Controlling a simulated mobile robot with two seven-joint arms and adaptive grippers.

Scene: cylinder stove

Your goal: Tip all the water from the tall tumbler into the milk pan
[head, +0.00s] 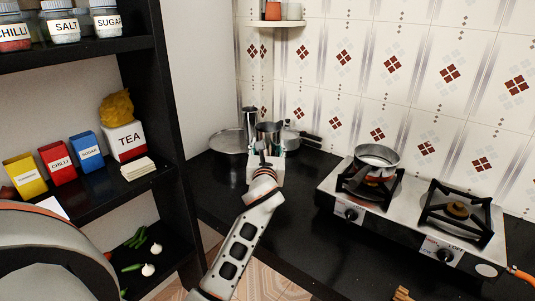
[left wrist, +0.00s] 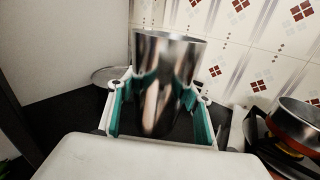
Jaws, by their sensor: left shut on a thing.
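The tall tumbler (left wrist: 165,75) is shiny steel and stands upright between the green-padded fingers of my left gripper (left wrist: 158,112), which is shut on it. In the head view the tumbler (head: 268,132) shows above my left gripper (head: 266,160) at the back left of the black counter. I cannot see into it, so the water is hidden. The milk pan (head: 377,157) is a small steel pan on the left burner of the stove, to the right of my gripper. It also shows at the right edge of the left wrist view (left wrist: 298,121). My right gripper is not in view.
A wide steel pan (head: 228,142), a tall steel vessel (head: 248,121) and another lidded pot (head: 294,138) stand close behind the tumbler. The right burner (head: 457,209) is empty. A black shelf (head: 85,191) with boxes stands at left. The counter before the stove is mostly clear.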

